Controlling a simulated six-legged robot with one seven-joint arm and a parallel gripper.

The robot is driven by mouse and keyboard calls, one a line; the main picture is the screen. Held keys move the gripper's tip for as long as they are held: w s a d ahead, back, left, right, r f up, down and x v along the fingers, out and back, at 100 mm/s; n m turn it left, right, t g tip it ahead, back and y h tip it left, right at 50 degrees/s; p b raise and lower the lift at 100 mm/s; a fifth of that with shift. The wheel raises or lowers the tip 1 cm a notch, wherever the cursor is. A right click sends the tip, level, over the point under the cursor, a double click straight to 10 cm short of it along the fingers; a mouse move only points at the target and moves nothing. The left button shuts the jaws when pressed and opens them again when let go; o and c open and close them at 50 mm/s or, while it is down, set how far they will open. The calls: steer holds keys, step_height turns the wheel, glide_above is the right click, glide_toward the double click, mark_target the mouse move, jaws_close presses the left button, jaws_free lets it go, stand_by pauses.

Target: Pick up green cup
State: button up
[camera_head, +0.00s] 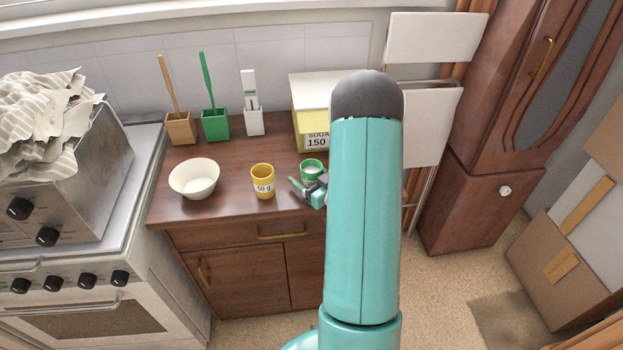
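The green cup (311,167) stands upright on the wooden dresser top (230,209), right of the yellow cup. Its lower right part is hidden by my gripper and arm. My gripper (299,186) is at the near side of the green cup, in front of it and slightly to the left in the picture. It is small and partly hidden by my teal arm. I cannot tell whether its fingers touch the cup, or whether they are open or shut.
A yellow cup (262,181) marked "50 g" stands close left of my gripper, with a white bowl (195,178) further left. Behind are a brown holder (181,128), a green holder (215,125), a white holder (253,122) and a sugar box (310,100). A stove (90,255) adjoins the dresser's left side.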

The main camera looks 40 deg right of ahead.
steer(key=c, duration=1.1)
steer(key=shift+o, duration=0.2)
steer(key=shift+r, duration=0.15)
